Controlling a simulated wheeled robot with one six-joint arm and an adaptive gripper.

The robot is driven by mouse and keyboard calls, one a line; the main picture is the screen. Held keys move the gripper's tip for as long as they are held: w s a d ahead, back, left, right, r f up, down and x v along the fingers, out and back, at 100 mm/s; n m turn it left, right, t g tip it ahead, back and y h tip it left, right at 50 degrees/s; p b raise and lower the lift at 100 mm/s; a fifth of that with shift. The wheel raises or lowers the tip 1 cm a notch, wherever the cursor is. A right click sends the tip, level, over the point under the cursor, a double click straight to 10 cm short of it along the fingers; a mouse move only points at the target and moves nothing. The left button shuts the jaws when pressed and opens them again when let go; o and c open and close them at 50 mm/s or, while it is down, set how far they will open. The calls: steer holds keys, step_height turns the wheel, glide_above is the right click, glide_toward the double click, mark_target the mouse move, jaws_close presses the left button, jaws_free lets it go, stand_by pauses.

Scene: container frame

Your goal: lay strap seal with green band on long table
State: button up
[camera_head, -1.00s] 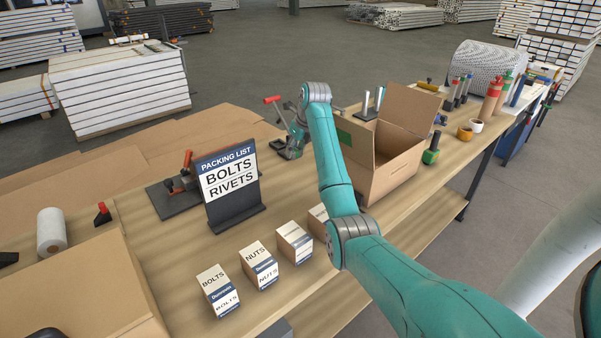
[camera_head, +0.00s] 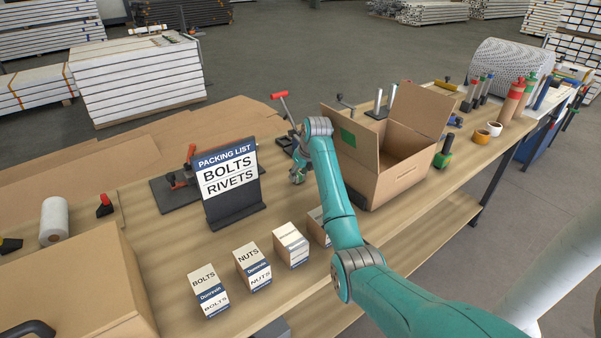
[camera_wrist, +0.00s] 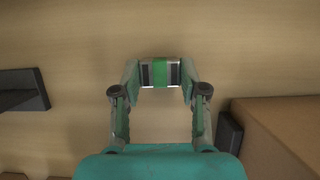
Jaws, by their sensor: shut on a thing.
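The strap seal with a green band (camera_wrist: 160,74) shows in the wrist view as a small dark and silvery piece with a green stripe across its middle. My gripper (camera_wrist: 160,83) is shut on it, one fingertip at each end. The long table (camera_wrist: 75,45) lies below it as a plain wooden surface; whether the seal touches the wood I cannot tell. In the head view my gripper (camera_head: 298,174) is low over the long table (camera_head: 160,235), between the sign and the open carton. The seal cannot be made out there.
A packing list sign (camera_head: 228,175) stands left of my gripper. An open cardboard carton (camera_head: 400,178) stands close on the right. Several small labelled boxes (camera_head: 252,268) line the near edge. A red-handled tool (camera_head: 279,95) stands behind. Bare wood lies around my gripper.

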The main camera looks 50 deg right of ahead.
steer(key=shift+f, duration=0.1)
steer(key=o, duration=0.9)
steer(key=shift+o, duration=1.1)
